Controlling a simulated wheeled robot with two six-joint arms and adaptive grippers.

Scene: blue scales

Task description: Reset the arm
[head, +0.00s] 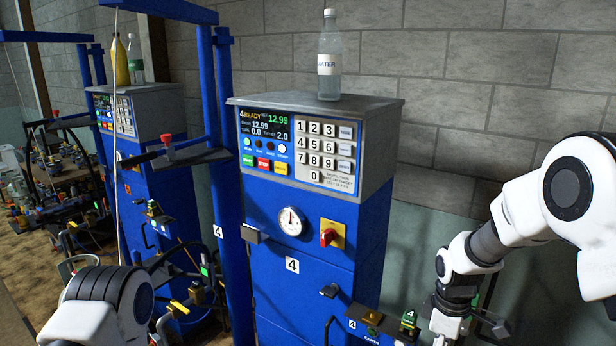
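My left arm (110,302), white with black joint rings, comes in at the bottom left. Its gripper cannot be made out in the head view. My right arm (530,205) comes in from the right, bends at a joint and runs down past the bottom edge. Its gripper is below the picture. I see nothing held by either arm.
A blue scale cabinet (300,255) marked 4 stands ahead, with a keypad and lit display (265,127). A water bottle (330,62) stands upright on top. Another blue scale (150,110) and cluttered hoses are at left. A grey block wall (500,60) is behind.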

